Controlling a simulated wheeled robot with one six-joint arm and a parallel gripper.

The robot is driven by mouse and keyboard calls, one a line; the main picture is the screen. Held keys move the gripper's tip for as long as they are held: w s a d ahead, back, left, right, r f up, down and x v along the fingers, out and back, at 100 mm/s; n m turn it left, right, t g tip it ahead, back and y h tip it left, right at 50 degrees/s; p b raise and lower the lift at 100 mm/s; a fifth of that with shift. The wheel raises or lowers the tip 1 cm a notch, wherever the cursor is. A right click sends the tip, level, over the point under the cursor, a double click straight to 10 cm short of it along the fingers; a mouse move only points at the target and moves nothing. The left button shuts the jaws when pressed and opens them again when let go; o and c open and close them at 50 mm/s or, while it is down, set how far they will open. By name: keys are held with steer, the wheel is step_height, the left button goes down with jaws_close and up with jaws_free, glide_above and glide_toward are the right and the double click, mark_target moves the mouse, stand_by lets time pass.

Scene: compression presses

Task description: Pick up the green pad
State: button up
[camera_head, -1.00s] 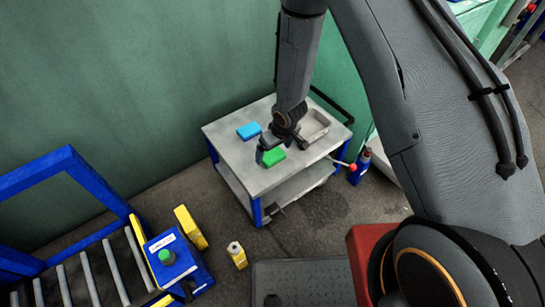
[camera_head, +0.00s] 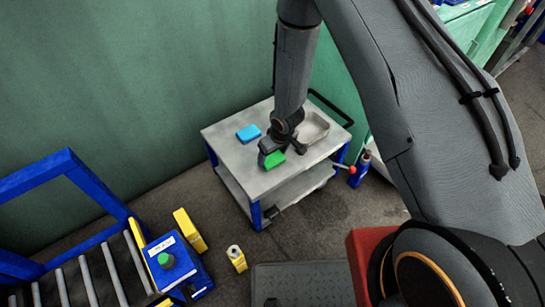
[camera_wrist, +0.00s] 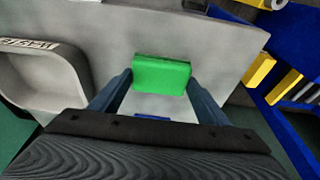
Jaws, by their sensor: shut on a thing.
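The green pad (camera_head: 274,160) is at the front part of the grey cart top (camera_head: 240,165), partly hidden by my gripper (camera_head: 270,152) in the head view. In the wrist view the green pad (camera_wrist: 161,75) lies between the two fingers of my gripper (camera_wrist: 160,84), which are shut on its sides. Whether the pad is touching the cart top or slightly raised is hard to tell. A blue pad (camera_head: 249,133) lies on the cart top, behind and left of the green one.
A grey metal tray (camera_head: 313,127) sits at the cart's right; it also shows in the wrist view (camera_wrist: 40,75). A blue box with a green button (camera_head: 165,259) and yellow containers (camera_head: 189,230) stand at lower left. A green wall (camera_head: 120,90) is behind the cart.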

mark_target(273, 158)
step_height(273, 158, up, 10)
steer(key=p, duration=0.3)
steer(key=shift+f, duration=0.1)
steer(key=o, duration=0.4)
steer(key=shift+c, duration=1.1)
steer(key=shift+s, duration=0.1)
steer(key=shift+c, duration=0.2)
